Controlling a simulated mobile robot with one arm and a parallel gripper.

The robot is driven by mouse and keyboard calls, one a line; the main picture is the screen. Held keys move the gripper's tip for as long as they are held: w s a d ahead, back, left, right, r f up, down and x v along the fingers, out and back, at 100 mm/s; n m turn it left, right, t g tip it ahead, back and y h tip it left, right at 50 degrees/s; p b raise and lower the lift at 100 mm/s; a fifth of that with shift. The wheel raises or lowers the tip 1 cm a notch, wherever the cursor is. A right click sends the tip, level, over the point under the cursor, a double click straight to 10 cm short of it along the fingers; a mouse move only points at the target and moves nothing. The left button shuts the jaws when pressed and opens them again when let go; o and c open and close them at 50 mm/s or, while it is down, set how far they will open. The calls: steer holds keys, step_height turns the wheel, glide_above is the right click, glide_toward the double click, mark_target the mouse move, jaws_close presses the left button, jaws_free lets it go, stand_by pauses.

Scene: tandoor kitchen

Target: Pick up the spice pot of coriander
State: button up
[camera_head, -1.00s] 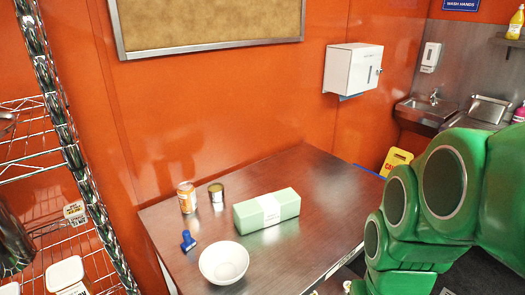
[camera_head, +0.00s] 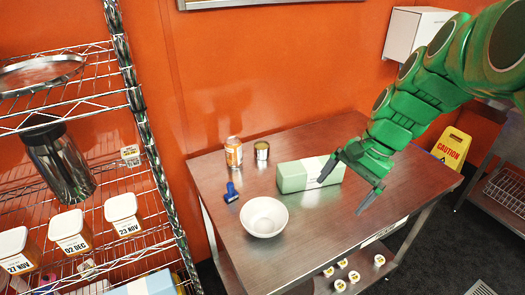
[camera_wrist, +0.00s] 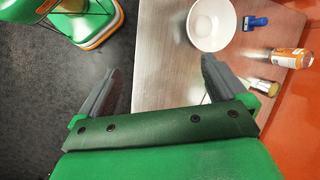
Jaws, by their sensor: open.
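My gripper (camera_head: 344,197) is open and empty above the right part of the steel table, in front of the green box. In the wrist view its two fingers (camera_wrist: 158,70) stand wide apart, with the table edge and dark floor between them. Several small pots with pale, marked tops (camera_head: 354,276) stand on the table's lower shelf, below and apart from my gripper. Their marks are too small to read, so I cannot tell which one is coriander. No pot is visible between the fingers in the wrist view.
On the tabletop (camera_head: 290,238) are a white bowl (camera_head: 264,217), a blue-handled tool (camera_head: 231,193), an orange can (camera_head: 233,152), a small tin (camera_head: 262,151) and a pale green box (camera_head: 296,175). A wire rack (camera_head: 135,90) with labelled tubs stands left. A yellow caution sign (camera_head: 452,147) stands right.

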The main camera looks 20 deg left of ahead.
steer(key=w+a+f+m+y, duration=0.1)
steer(key=w+a+m, duration=0.1)
steer(key=w+a, duration=0.35)
steer(key=w+a+f+m+y, duration=0.1)
steer(key=w+a, duration=0.1)
steer(key=w, duration=0.7)
steer(key=m+y, duration=0.5)
glide_toward(265, 146)
steer(key=s+d+r, duration=0.1)
steer(key=s+r, duration=0.4)
steer(key=shift+m+g+y, duration=0.3)
steer(key=shift+m+y, duration=0.6)
steer(key=w+a+f, duration=0.1)
steer(key=f, duration=0.1)
steer(key=w+a+f, duration=0.1)
steer(key=w+f, duration=0.1)
steer(key=w+a+f, duration=0.1)
steer(key=a+f, duration=0.1)
steer(key=f, duration=0.1)
steer(key=shift+w+f, duration=0.15)
steer(key=shift+w, duration=0.1)
steer(key=shift+w+a+f, duration=0.2)
steer(key=shift+a+f, duration=0.2)
steer(key=shift+f, duration=0.35)
steer(key=shift+x, duration=3.85)
steer(key=shift+s+r, duration=0.1)
steer(key=shift+r, duration=0.05)
steer(key=shift+c, duration=0.3)
steer(key=c, duration=1)
